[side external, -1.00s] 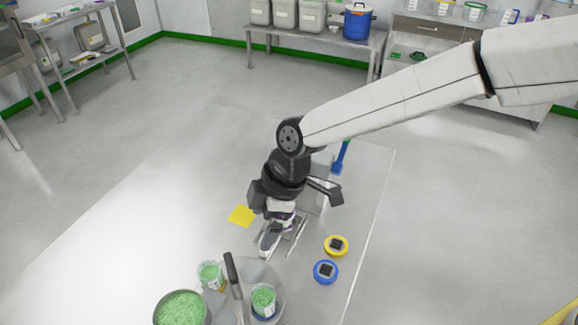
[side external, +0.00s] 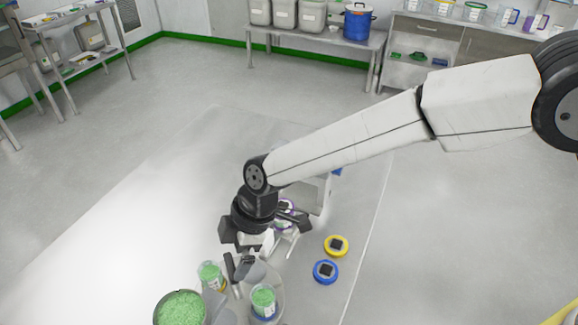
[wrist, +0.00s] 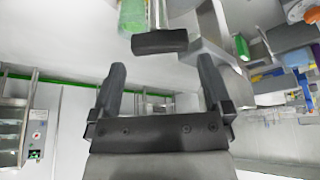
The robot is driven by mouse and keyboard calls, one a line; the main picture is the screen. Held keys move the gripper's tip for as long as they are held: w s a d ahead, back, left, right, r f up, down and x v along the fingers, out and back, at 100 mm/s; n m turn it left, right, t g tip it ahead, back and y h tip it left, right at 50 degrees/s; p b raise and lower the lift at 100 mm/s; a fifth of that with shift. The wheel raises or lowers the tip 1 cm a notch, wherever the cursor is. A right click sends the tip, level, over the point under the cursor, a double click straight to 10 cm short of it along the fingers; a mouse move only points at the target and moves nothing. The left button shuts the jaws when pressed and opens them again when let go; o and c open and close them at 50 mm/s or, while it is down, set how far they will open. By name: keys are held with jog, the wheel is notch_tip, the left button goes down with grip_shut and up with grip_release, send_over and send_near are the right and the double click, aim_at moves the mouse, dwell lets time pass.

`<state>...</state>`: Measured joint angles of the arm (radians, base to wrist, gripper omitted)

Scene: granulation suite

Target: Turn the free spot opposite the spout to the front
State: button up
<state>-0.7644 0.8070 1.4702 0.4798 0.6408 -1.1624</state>
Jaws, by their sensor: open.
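A round pale turntable (side external: 278,311) is at the bottom of the side view, partly hidden by my arm. Clear beakers of green granules stand on it, one at the back left (side external: 210,275) and one at the front right (side external: 264,301). A grey spout-like part (side external: 214,303) sits beside a bowl of green granules (side external: 180,308). A dark upright handle (side external: 231,272) rises by the turntable. My gripper (wrist: 160,70) is open, with a dark bar (wrist: 160,42) ahead between its fingers in the wrist view. Its fingertips are hard to make out in the side view; contact with the handle cannot be told.
A yellow lid-like disc (side external: 336,245) and a blue one (side external: 326,271) lie on the table right of the turntable. A purple-ringed item (side external: 286,208) is partly hidden behind my gripper. The table's left part (side external: 120,235) is clear.

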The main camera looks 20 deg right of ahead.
aim_at(230, 265)
jog(key=shift+x, duration=1.55)
grip_shut()
